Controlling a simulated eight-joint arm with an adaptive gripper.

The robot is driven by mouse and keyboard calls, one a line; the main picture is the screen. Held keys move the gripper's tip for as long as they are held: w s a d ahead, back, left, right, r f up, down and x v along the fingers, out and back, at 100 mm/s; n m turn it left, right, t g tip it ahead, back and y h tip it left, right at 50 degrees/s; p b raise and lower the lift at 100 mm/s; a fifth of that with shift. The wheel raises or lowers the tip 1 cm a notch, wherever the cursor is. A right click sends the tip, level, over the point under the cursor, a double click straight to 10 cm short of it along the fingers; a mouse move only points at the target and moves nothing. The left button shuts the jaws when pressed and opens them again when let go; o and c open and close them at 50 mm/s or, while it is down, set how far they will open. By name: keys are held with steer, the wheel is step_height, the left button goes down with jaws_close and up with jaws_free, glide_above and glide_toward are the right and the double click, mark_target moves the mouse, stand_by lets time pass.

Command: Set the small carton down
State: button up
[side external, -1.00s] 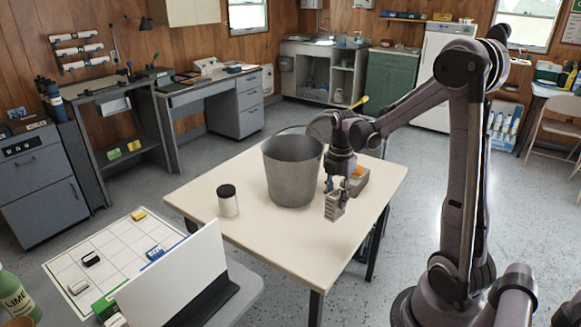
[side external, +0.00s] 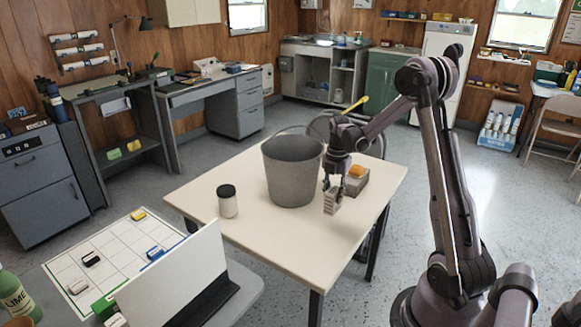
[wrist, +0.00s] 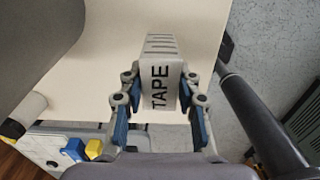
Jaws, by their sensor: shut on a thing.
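The small carton (side external: 332,201), pale grey with dark stripes, is in my gripper (side external: 333,184) over the cream table (side external: 250,232). In the wrist view the carton (wrist: 160,72) shows the word TAPE and sits between the two blue-padded fingers of my gripper (wrist: 160,84), which are shut on it. In the side view the carton hangs roughly upright, to the right of the bucket. I cannot tell whether its lower end touches the table.
A grey metal bucket (side external: 292,172) stands close on the left. A grey block with an orange top (side external: 356,181) is just behind to the right. A dark-lidded white jar (side external: 227,201) stands at the table's left. The table's front part is clear.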

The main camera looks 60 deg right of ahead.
steer(key=shift+w+a+f, duration=0.2)
steer(key=shift+w+f, duration=0.25)
steer(key=shift+f, duration=0.5)
steer(key=shift+w+a+f, duration=0.15)
steer(key=shift+w+f, duration=0.25)
steer(key=shift+f, duration=0.55)
steer(key=shift+w+a+f, duration=0.2)
steer(key=shift+w+f, duration=0.25)
steer(key=shift+f, duration=0.5)
steer(key=shift+f, duration=0.1)
steer(key=o, duration=1.1)
steer(key=shift+c, duration=0.2)
